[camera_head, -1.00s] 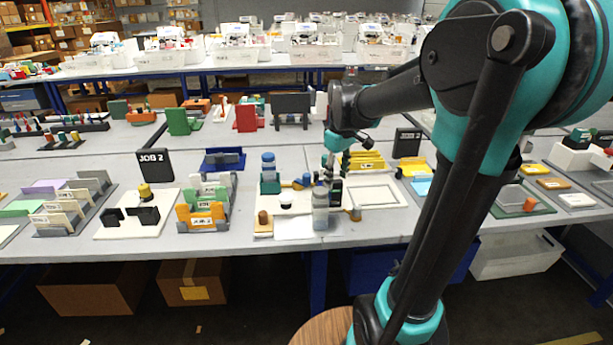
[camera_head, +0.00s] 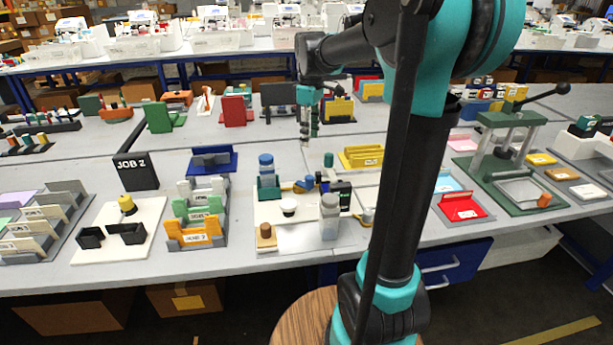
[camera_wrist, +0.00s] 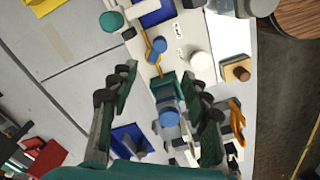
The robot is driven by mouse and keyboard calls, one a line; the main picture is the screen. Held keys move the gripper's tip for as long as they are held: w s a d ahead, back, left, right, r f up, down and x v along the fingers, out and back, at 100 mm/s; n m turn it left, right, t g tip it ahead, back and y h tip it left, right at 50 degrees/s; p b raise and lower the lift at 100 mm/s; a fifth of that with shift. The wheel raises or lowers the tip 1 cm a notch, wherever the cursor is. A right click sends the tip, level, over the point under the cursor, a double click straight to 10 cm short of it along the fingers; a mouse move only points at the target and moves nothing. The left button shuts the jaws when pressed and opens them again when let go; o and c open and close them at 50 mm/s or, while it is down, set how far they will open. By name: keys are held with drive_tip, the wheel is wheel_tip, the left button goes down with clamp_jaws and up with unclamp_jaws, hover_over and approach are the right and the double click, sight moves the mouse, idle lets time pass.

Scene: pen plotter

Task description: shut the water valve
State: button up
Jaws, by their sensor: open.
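The likely water valve, a small blue and orange-yellow fitting (camera_head: 301,186), sits on the white board (camera_head: 275,212) on the near bench. Whether the valve is open or shut cannot be told. A blue-topped bottle (camera_head: 266,164) stands in a green holder just left of it. My gripper (camera_head: 308,134) is open and empty, raised above the bench. In the wrist view the open fingers (camera_wrist: 163,84) frame the bottle's blue top, with the valve beyond their tips.
A clear grey-capped bottle (camera_head: 330,213) stands at the board's front right. A yellow rack (camera_head: 361,157) is behind right, and an orange-fronted rack (camera_head: 195,235) is left.

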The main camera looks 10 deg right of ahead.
sight(310, 177)
wheel_tip(310, 177, down, 17)
drive_tip(key=shift+r, duration=0.2)
idle(0.4)
clamp_jaws()
